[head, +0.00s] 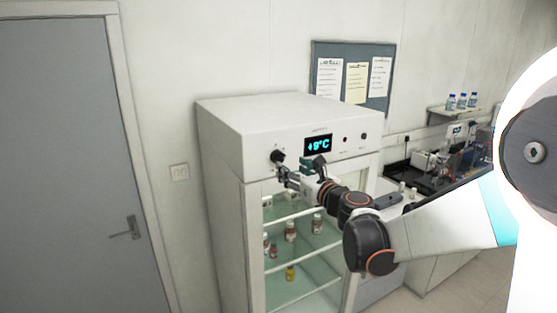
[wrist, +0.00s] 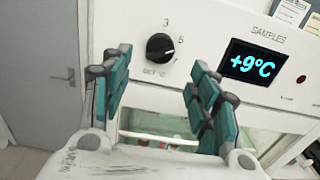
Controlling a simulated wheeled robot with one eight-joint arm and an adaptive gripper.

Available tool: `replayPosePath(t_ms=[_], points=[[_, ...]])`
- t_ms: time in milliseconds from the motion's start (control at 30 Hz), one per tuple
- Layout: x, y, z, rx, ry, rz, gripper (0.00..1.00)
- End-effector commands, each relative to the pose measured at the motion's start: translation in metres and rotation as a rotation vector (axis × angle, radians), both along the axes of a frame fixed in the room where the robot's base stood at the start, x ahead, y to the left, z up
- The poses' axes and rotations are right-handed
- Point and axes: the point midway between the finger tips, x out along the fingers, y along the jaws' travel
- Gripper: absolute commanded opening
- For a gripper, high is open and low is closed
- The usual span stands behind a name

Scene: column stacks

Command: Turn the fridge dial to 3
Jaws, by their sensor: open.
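The fridge dial (wrist: 158,47) is a round black knob on the fridge's white top panel, with the numbers 3, 5 and 7 printed around its upper and right side. A pale mark shows on the knob, but I cannot tell exactly which number it points to. In the head view the dial (head: 277,156) is at the left of the panel. My gripper (wrist: 157,76) is open and empty, its green-padded fingers spread below the dial and to either side. In the head view my gripper (head: 293,169) is close in front of the panel; contact is not visible.
The display (wrist: 254,62) right of the dial reads +9°C. The white fridge (head: 222,180) has a glass door with several bottles behind it. A grey door (head: 65,170) stands left and a cluttered counter (head: 440,185) right.

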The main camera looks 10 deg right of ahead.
Motion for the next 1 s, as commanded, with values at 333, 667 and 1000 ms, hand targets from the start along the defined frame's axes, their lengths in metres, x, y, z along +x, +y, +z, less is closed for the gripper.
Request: replayPosePath(t_ms=[333,667,1000], points=[[0.055,0.019,0.001,-0.001,0.000,0.001,0.55],[0.069,0.023,0.000,-0.001,0.000,0.000,0.55],[0.068,0.023,0.000,-0.001,0.000,0.000,0.17]])
